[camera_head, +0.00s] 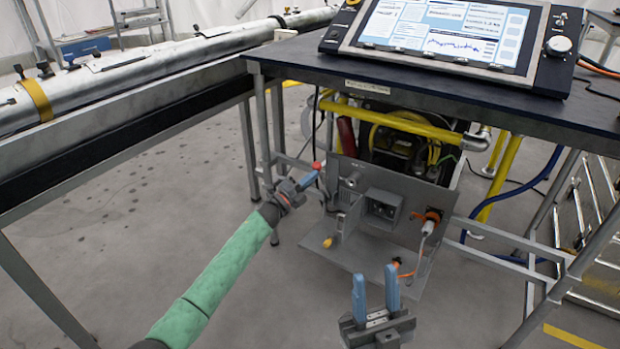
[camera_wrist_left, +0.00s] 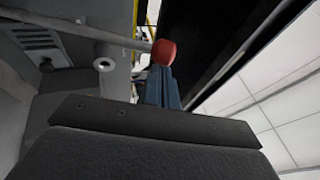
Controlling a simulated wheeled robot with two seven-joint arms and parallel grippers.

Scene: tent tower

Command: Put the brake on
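A red knob (camera_head: 317,166) tops a grey lever beside the grey panel box (camera_head: 352,178) under the table. In the left wrist view the red knob (camera_wrist_left: 164,52) sits right at my left fingertips, with the grey lever rod (camera_wrist_left: 85,32) running off to the left. My left gripper (camera_head: 311,178) has its blue fingers together at the knob; they also show in the wrist view (camera_wrist_left: 162,72). The knob appears beyond the tips, not between them; I cannot tell if they touch. My right gripper (camera_head: 376,272) is open and empty, low in front of the box's shelf.
The dark table (camera_head: 420,88) with a screen console (camera_head: 445,35) stands above the box. Yellow pipes (camera_head: 400,122) and an orange-collared connector with a cable (camera_head: 429,222) are nearby. A long metal tube (camera_head: 150,68) lies on a frame at left. Floor between is clear.

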